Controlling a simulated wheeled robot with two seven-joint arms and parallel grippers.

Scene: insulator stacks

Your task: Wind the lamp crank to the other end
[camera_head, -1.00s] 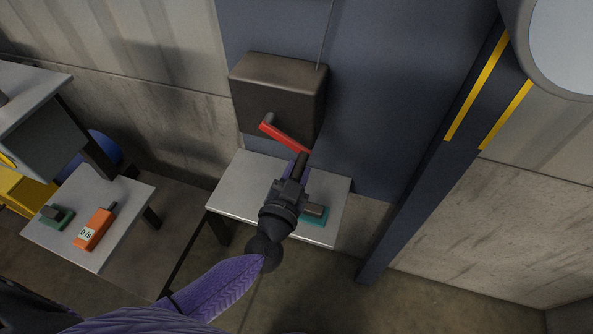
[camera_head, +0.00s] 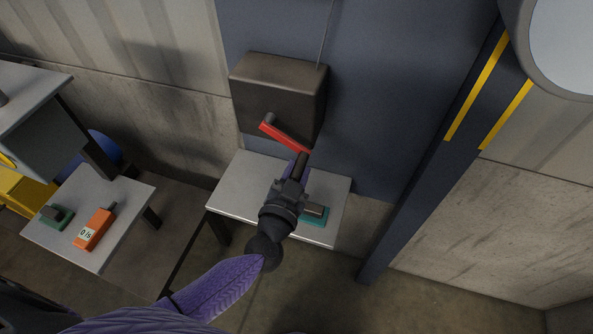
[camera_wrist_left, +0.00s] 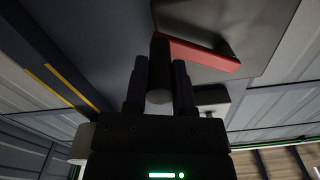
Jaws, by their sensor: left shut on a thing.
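The lamp crank is a red arm (camera_head: 285,136) on the front of a dark brown box (camera_head: 270,95) on the blue wall panel. The red arm slants down to the right from its hub, and a dark handle sits at its lower end. My left gripper (camera_head: 301,167) is shut on that handle. In the left wrist view the fingers (camera_wrist_left: 160,88) stand on both sides of the dark round handle (camera_wrist_left: 159,70), with the red arm (camera_wrist_left: 200,53) just beyond. My right gripper is in neither view.
A grey table (camera_head: 237,180) stands below the box, with a teal item (camera_head: 314,217) partly behind my gripper. A lower-left table (camera_head: 60,232) holds an orange device (camera_head: 94,230) and a green item (camera_head: 57,216). A blue post (camera_head: 424,170) with yellow stripes stands at right.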

